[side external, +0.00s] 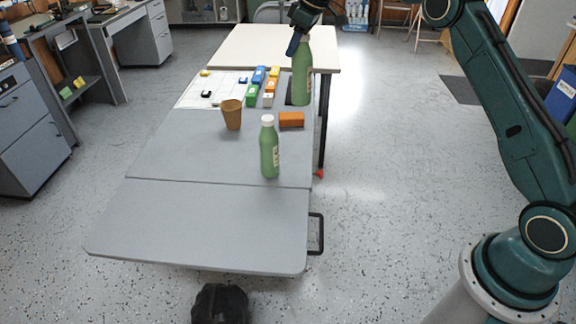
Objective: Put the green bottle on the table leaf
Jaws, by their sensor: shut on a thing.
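My gripper (299,40) is at the far end of the table, shut on the top of a green bottle (301,80). This bottle is upright at the table's right edge, beside a dark patch; I cannot tell whether its base touches the table. A second green bottle (269,152), with a white cap and a pale label, stands upright nearer the front, apart from my gripper. The grey table leaf (200,226) extends at the near end past a seam, and its top is bare.
A brown cup (232,114) and an orange block (291,119) stand on the grey table (180,150). Several small coloured boxes (252,94) and a white sheet (196,91) lie farther back. A cream tabletop (245,45) is behind. A black object (220,303) is on the floor.

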